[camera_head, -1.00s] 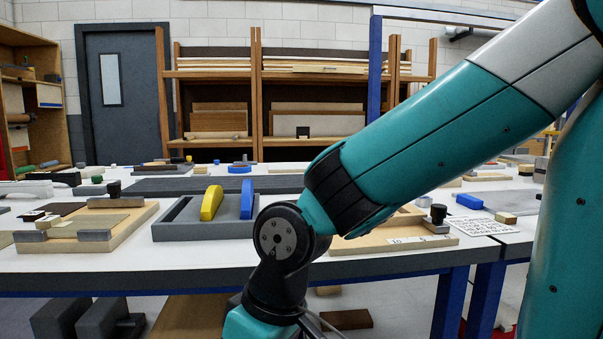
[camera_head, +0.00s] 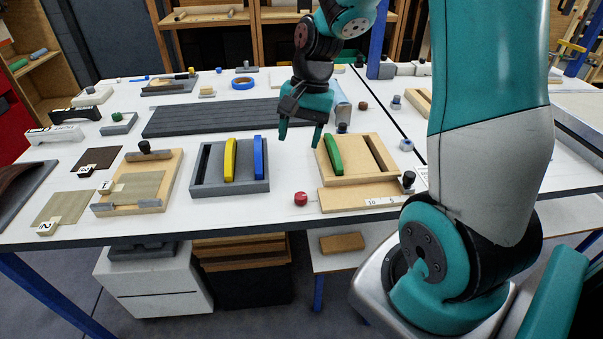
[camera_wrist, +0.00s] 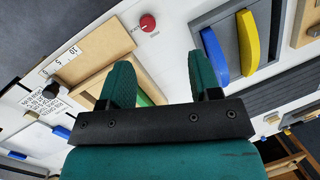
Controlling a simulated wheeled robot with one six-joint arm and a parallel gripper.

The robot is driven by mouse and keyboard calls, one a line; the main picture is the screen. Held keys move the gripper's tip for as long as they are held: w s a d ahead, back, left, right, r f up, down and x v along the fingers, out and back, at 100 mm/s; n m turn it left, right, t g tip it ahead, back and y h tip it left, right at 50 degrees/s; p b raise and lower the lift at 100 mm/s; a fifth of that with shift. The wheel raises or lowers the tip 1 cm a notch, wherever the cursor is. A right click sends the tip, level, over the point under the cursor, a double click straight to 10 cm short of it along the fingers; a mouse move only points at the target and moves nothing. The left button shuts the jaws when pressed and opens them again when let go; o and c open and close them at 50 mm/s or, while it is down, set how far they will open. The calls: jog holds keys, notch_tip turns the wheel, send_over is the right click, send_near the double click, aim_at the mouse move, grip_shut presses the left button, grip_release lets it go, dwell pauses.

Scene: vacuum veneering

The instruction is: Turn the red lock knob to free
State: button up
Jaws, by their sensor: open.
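The red lock knob (camera_head: 301,198) stands on the white table near its front edge, between the grey tray and the wooden frame. It also shows in the wrist view (camera_wrist: 148,22), upper middle, with small lettering beside it. My gripper (camera_head: 300,142) is open and empty, fingers pointing down, above the table and behind the knob. In the wrist view my two teal fingers (camera_wrist: 163,82) are spread apart, with the knob beyond them and not between them. The lettering is too small to read surely.
A grey tray (camera_head: 202,187) with yellow (camera_head: 230,159) and blue (camera_head: 258,157) curved pieces stands left of the knob. A wooden frame (camera_head: 352,179) with a green piece (camera_head: 333,154) stands right. A black peg (camera_head: 408,179) rises near the frame's corner. The table around the knob is bare.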

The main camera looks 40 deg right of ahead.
jog(key=w+d+m+g+y, duration=0.1)
jog(key=d+m+y, duration=0.1)
jog(key=d+m, duration=0.35)
jog(key=p, duration=0.1)
send_near(301, 195)
jog(key=x, duration=0.9)
jog(key=shift+a, duration=0.1)
jog(key=shift+c, duration=0.2)
jog(key=c, duration=0.9)
